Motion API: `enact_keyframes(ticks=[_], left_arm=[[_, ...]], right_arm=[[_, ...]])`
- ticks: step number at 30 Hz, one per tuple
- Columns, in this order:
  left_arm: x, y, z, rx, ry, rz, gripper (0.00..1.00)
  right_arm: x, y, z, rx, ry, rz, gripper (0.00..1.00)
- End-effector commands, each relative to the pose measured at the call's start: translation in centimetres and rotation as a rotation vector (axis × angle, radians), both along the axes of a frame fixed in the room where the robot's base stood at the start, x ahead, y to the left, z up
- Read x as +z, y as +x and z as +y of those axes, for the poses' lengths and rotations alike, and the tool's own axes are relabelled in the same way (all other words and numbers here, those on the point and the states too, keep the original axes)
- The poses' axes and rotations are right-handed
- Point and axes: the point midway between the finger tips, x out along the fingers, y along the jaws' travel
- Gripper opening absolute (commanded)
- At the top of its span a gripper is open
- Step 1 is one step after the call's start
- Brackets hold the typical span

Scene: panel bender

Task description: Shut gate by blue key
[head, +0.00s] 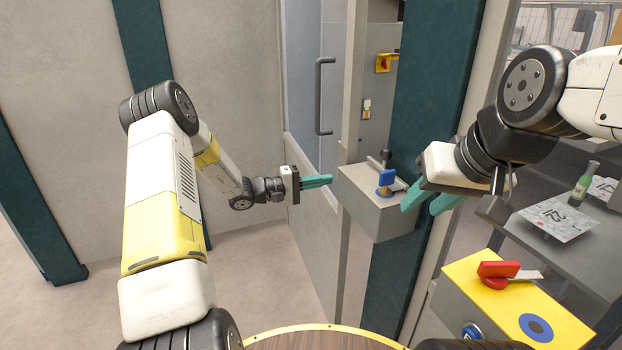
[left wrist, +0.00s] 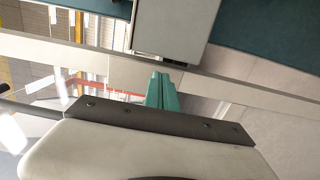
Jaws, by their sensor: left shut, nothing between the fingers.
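The blue key (head: 386,179) stands upright on top of a grey box (head: 378,215) fixed at the teal post. A dark latch-like part sits just behind the key. A grey gate panel (head: 345,75) with a long dark handle (head: 320,95) is behind the box; I cannot tell whether it is fully closed. My left gripper (head: 318,181) is shut and empty, its green fingertips just left of the box. In the left wrist view its fingers (left wrist: 161,92) point toward the box (left wrist: 175,28). My right gripper (head: 420,205) is open and empty, just right of the box and key.
A yellow box (head: 480,310) with a red switch (head: 498,270) and a blue round button is at lower right. A table (head: 600,250) with a green bottle (head: 584,182) and printed sheets is at right. A teal post (head: 420,90) rises behind the box.

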Motion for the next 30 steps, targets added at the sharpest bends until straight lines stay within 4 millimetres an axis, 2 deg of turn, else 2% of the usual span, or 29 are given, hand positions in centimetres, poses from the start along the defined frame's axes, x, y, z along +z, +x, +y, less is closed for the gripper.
enact_keyframes(ticks=[3, 7, 22, 25, 30], left_arm=[[0.0, 0.7, -1.8, -0.002, 0.0, -0.001, 0.0], [0.0, 1.2, -2.8, 0.001, 0.0, -0.001, 0.0], [0.0, 1.5, -3.6, 0.0, -0.001, -0.001, 0.0], [0.0, 2.3, -5.2, -0.002, 0.0, -0.003, 0.0], [0.0, 4.1, -9.1, -0.003, 0.0, -0.003, 0.0]], right_arm=[[0.0, 0.0, 0.0, 0.0, 0.0, 0.0, 0.36], [0.0, 0.0, 0.0, 0.0, 0.0, 0.0, 0.36], [0.0, 0.0, 0.0, 0.0, 0.0, 0.0, 0.36], [0.0, 0.0, 0.0, 0.0, 0.0, 0.0, 0.36], [0.0, 0.0, 0.0, 0.0, 0.0, 0.0, 0.36]])
